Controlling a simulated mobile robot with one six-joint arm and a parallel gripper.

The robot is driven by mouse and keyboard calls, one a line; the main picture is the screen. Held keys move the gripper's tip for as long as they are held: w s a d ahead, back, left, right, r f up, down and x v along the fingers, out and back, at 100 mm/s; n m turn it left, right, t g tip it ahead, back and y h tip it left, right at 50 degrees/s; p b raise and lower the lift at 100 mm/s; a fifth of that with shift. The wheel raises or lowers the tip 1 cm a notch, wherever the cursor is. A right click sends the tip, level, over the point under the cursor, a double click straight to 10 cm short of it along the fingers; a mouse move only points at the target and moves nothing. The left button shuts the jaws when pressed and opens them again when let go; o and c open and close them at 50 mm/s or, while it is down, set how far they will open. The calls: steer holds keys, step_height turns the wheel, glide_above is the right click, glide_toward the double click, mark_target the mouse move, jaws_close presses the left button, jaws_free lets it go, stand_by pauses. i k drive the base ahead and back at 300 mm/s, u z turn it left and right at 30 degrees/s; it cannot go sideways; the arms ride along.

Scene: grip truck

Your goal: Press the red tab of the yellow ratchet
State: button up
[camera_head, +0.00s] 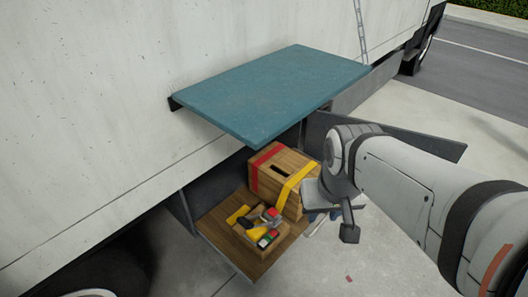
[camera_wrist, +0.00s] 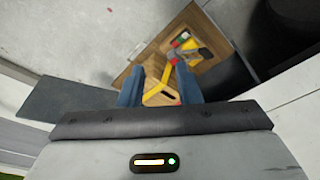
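In the wrist view, yellow, red and green parts (camera_wrist: 185,42) show beyond the fingers. My gripper (camera_wrist: 159,70) is open, its two blue fingers apart with nothing seen held. In the head view it (camera_head: 332,214) hangs to the right of the wooden box, apart from the ratchet.
A wooden box (camera_head: 283,168) with a slot and red and yellow bands stands behind the tools on a wooden shelf (camera_head: 222,240). A teal panel (camera_head: 270,92) juts out above. A dark open flap (camera_head: 400,138) is at the right. Clear concrete lies in front.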

mark_target(272, 212)
steer(key=u, duration=1.6)
steer(key=k, duration=0.95)
steer(key=z, duration=1.25)
steer(key=i, duration=1.15)
steer(key=z, duration=0.05)
